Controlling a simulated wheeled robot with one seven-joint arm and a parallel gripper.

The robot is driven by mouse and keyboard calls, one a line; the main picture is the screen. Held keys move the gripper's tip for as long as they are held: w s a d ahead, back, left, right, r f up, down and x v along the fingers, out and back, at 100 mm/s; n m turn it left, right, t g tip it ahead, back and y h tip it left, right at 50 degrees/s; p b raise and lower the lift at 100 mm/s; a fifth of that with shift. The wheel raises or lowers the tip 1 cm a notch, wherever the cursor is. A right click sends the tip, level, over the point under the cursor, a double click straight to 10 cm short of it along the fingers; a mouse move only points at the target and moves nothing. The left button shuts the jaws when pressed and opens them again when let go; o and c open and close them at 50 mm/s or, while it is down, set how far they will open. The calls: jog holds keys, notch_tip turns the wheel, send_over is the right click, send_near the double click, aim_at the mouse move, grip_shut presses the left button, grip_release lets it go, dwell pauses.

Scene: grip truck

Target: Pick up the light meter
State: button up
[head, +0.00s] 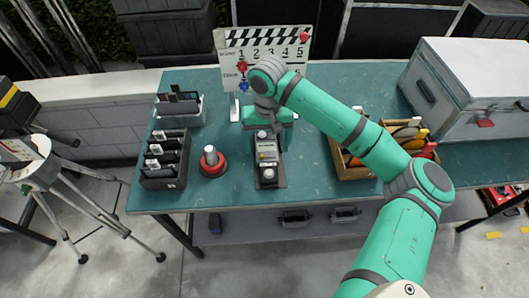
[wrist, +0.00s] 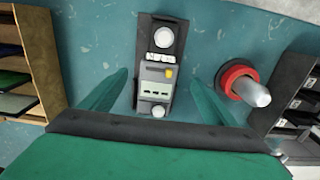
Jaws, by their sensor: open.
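The light meter appears to be the grey device with a yellow button and pale dome (head: 267,154), lying along a dark narrow base on the teal table. It also shows in the wrist view (wrist: 156,88), between my fingers. My gripper (head: 267,135) is open above the far part of the device, pointing down. In the wrist view my gripper (wrist: 160,80) has one green finger on each side of the device, with gaps on both sides. Nothing is held. Whether the fingertips are level with the device is hard to tell.
A red-ringed knob with a pale top (head: 212,162) stands close left of the device. Black slotted racks (head: 165,170) stand farther left. A wooden divided box (head: 350,172) is to the right, partly behind my arm. A clapperboard (head: 238,68) stands behind, a silver case (head: 465,85) far right.

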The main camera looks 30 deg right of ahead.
aim_at(268, 159)
jog(key=shift+s+d+f, duration=0.15)
jog(key=shift+s+f, duration=0.15)
jog(key=shift+f, duration=3.15)
jog(key=c, duration=1.4)
